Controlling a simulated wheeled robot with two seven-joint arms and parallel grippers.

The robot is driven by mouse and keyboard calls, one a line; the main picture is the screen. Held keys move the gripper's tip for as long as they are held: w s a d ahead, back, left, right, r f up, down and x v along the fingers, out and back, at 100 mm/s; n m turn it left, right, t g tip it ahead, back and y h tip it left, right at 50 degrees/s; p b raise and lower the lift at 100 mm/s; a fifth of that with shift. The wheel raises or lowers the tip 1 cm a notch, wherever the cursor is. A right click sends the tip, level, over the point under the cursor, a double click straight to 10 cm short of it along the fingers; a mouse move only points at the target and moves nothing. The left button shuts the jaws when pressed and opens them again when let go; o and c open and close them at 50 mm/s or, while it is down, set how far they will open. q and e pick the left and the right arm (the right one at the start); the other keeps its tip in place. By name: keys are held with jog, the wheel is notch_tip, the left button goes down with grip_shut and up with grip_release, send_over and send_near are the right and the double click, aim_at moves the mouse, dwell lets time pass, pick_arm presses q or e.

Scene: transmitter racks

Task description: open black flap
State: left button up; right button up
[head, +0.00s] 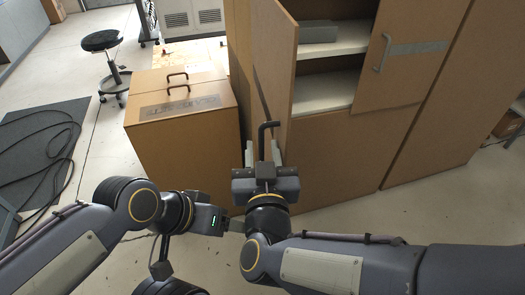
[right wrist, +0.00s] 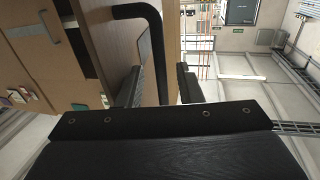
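I cannot pick out a clearly black flap in either view. A tall brown cabinet (head: 345,140) has a brown door (head: 273,60) standing open at its left. My right gripper (head: 263,152) points up in front of that door's lower part. A dark bent bar (head: 263,138) rises between its fingers. In the right wrist view the bar (right wrist: 163,60) runs between two dark fingers, with gaps on both sides.
A brown box (head: 180,140) with two dark handles on top stands left of the open door. The cabinet's right door (head: 405,55) has a grey handle; light shelves (head: 325,90) show inside. A stool (head: 103,50) and cable on a dark mat (head: 45,150) lie left. Pale floor is clear between.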

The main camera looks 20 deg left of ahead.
jog(key=v, duration=0.8)
jog(key=shift+w, duration=0.1)
dwell(0.4)
